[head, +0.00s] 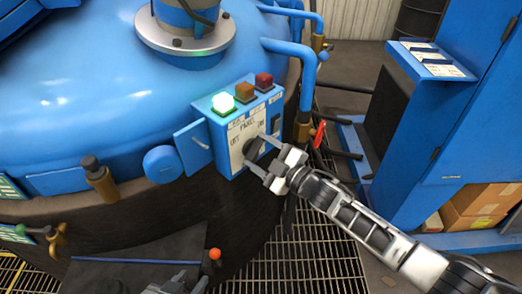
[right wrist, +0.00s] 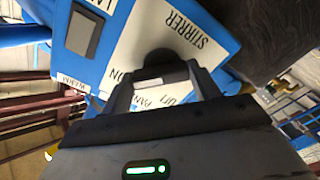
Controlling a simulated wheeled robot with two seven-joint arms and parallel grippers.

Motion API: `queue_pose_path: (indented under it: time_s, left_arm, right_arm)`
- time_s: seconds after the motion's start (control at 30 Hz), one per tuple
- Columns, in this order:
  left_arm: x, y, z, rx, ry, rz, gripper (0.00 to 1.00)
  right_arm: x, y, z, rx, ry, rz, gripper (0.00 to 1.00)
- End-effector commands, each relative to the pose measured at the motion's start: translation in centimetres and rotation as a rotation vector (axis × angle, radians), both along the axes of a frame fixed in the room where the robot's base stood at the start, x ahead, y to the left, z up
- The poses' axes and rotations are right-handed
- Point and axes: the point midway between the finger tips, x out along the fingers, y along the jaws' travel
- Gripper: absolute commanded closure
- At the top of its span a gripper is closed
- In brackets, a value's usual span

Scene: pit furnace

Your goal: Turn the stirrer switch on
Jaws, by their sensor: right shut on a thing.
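The stirrer switch is a black rotary knob (head: 253,148) on the white plate of a blue control box (head: 215,128). My right gripper (head: 262,156) is at the plate with its fingers on either side of the knob, shut on it. In the right wrist view the knob (right wrist: 160,62) sits between the fingertips (right wrist: 164,80), beside the printed word STIRRER. OFF and ON are printed on the plate. The knob's exact pointing is hard to tell. My left gripper (head: 176,285) shows only partly at the bottom edge, so its jaws are unclear.
A lit green lamp (head: 223,102), an orange lamp (head: 244,91) and a red lamp (head: 263,81) top the box. A dark rocker switch (right wrist: 82,34) is beside the plate. A red-handled valve (head: 319,133) stands to the right. A blue cabinet (head: 450,140) is further right.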

Motion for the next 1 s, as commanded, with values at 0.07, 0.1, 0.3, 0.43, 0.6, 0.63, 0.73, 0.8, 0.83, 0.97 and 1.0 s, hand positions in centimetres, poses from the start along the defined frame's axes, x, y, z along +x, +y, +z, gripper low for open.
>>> queue_pose_path:
  time_s: [0.07,0.1,0.3,0.43,0.6,0.63,0.73,0.8,0.83,0.97,1.0]
  left_arm:
    - [-0.01,0.05,0.04,0.001,0.001,0.001,0.64]
    - [-0.02,0.07,0.04,0.001,0.001,0.001,0.64]
    - [-0.05,0.11,-0.02,0.002,0.001,0.001,0.64]
    - [-0.08,0.14,-0.05,0.003,0.002,0.001,0.64]
    - [-0.19,0.2,-0.13,0.005,0.005,0.0,0.64]
    - [-0.22,0.2,-0.15,0.005,0.005,0.0,0.64]
    - [-0.29,0.22,-0.2,0.005,0.007,0.0,0.64]
    - [-0.32,0.22,-0.21,0.006,0.008,-0.001,0.64]
    - [-0.33,0.22,-0.22,0.006,0.008,-0.001,0.64]
    - [-0.35,0.22,-0.23,0.006,0.008,-0.001,0.64]
    - [-0.35,0.22,-0.21,0.006,0.008,-0.001,0.64]
  right_arm:
    - [-0.01,-0.03,-0.04,0.011,0.013,0.0,0.62]
    - [0.0,-0.04,-0.06,0.015,0.018,0.0,0.62]
    - [0.0,-0.04,-0.1,0.026,0.03,-0.001,0.62]
    - [0.0,-0.04,-0.1,0.027,0.031,-0.001,0.62]
    - [-0.01,-0.05,-0.11,0.027,0.031,-0.001,0.62]
    - [-0.01,-0.05,-0.11,0.028,0.032,-0.001,0.31]
    - [-0.01,-0.04,-0.09,0.027,0.03,0.0,0.17]
    - [0.0,-0.04,-0.08,0.026,0.029,0.0,0.17]
    - [0.0,-0.04,-0.08,0.026,0.029,0.0,0.17]
    - [-0.04,-0.07,-0.06,0.025,0.028,0.0,0.17]
    - [-0.12,-0.18,-0.08,0.025,0.028,0.0,0.17]
